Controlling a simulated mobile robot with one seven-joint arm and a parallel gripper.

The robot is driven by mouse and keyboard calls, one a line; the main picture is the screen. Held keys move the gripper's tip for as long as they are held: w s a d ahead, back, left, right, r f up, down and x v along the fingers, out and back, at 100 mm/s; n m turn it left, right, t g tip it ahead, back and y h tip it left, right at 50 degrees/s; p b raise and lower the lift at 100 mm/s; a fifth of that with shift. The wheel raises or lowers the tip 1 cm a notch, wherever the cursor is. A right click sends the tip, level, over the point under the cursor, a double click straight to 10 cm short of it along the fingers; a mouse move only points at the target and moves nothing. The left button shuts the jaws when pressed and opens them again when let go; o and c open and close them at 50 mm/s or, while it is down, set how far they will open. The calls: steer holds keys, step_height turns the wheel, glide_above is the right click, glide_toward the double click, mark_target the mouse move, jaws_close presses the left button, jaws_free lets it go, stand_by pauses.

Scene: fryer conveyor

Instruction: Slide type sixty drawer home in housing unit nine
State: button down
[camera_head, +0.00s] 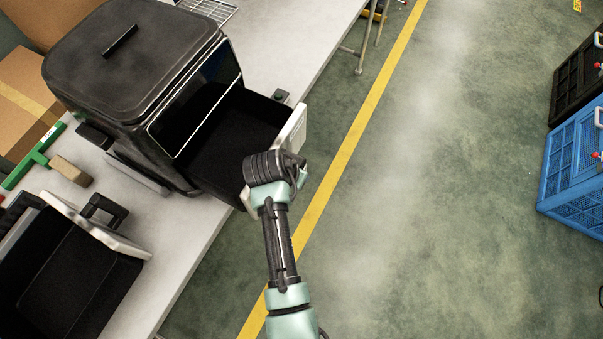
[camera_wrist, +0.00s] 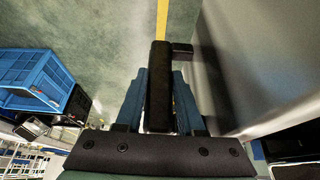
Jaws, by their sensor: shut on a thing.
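A black fryer housing (camera_head: 125,60) stands on the table in the head view. Its black drawer (camera_head: 228,135) sticks out of the open front, toward the lower right, with its rear end inside the housing. The drawer has a pale front panel (camera_head: 294,132), also seen as a grey surface in the wrist view (camera_wrist: 245,60). My gripper (camera_head: 277,168) is at this panel and hides part of it. In the wrist view my gripper (camera_wrist: 158,118) has its fingers on both sides of the drawer's black handle (camera_wrist: 159,75) and is shut on it. No unit or type number is readable.
A second black drawer (camera_head: 75,275) with a handle lies on the white table (camera_head: 185,235) at lower left. A green tool (camera_head: 35,157), a tan block (camera_head: 70,170) and cardboard boxes (camera_head: 25,90) are beside the housing.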

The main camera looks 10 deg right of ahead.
steer(key=shift+w+a+r+b, duration=0.1)
steer(key=shift+w+a+b, duration=0.25)
steer(key=shift+w+a, duration=0.35)
steer(key=shift+w+a+b, duration=0.3)
steer(key=shift+w+a, duration=0.1)
steer(key=shift+a, duration=0.45)
steer(key=shift+w+a+r+b, duration=0.1)
steer(key=shift+w+a+b, duration=0.25)
steer(key=shift+w+a, duration=0.35)
steer(key=shift+s+f, duration=0.15)
steer(key=shift+f, duration=0.3)
steer(key=shift+a, duration=0.1)
steer(key=shift+w+a+b, duration=1.15)
steer(key=shift+a+b, duration=0.25)
steer(key=shift+a, duration=0.3)
steer(key=shift+w+a+b, duration=1.1)
steer(key=shift+a+b, duration=0.25)
steer(key=shift+a, duration=0.4)
steer(key=shift+w+a+b, duration=1.15)
steer(key=shift+a+b, duration=0.25)
steer(key=shift+a, duration=0.3)
steer(key=shift+d, duration=0.15)
steer(key=shift+c, duration=2.2)
jaws_free()
steer(key=shift+s, duration=0.1)
steer(key=shift+s+f, duration=0.1)
steer(key=shift+f, duration=0.1)
steer(key=v, duration=1.3)
steer(key=shift+r+b, duration=0.15)
steer(key=shift+b, duration=0.25)
